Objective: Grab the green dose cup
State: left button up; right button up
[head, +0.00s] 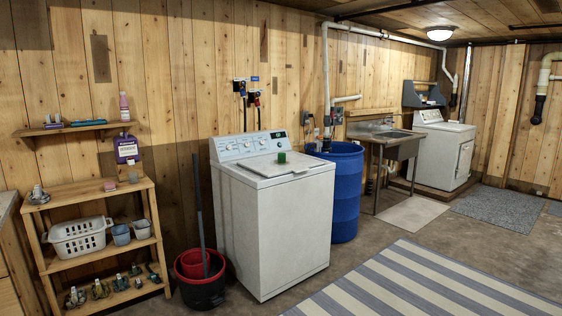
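The green dose cup (282,157) is small and stands on the lid of the white washing machine (275,190), near the middle of its top. The washer stands against the plank wall, at the centre of the head view. Neither of my grippers shows in this view.
A red and black bucket (202,290) with a stick in it stands left of the washer. A wooden shelf unit (105,196) is further left, a blue barrel (345,195) right of the washer. A striped rug (430,285) lies on open floor in front.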

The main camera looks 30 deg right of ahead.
aim_at(281, 156)
jog(key=i+l+u, duration=0.1)
jog(key=i+l, duration=0.4)
jog(key=i+l+u, duration=0.1)
jog(key=i+l, duration=0.4)
jog(key=i+l+u, duration=0.1)
jog(key=i+l, duration=0.4)
jog(key=l, duration=0.2)
